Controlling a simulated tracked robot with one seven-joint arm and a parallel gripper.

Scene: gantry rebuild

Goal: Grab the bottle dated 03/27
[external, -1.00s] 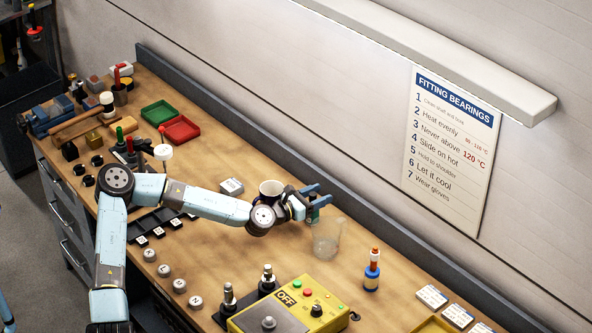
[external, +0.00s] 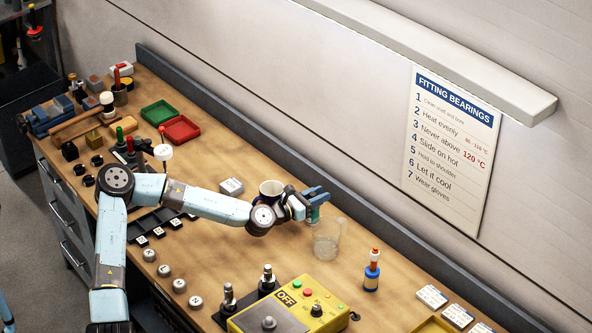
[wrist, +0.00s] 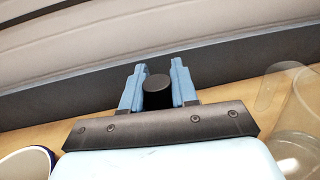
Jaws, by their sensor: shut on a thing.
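My gripper (external: 319,196) is at the back of the bench, beyond the mug and behind the clear beaker. In the wrist view its two blue fingers (wrist: 158,76) are closed on a bottle with a round dark cap (wrist: 157,83). A greenish part of that bottle (external: 313,214) shows just below the fingers in the external view. The rest of it is hidden by the gripper, and no date can be read. Another bottle, blue with a white band and orange-red top (external: 372,270), stands apart to the right.
A clear beaker (external: 326,240) stands close in front of the gripper; it also shows at the wrist view's right (wrist: 296,125). A white mug with a dark outside (external: 270,190) is just left. The grey back ledge (external: 400,243) runs behind. A yellow control box (external: 290,312) is in front.

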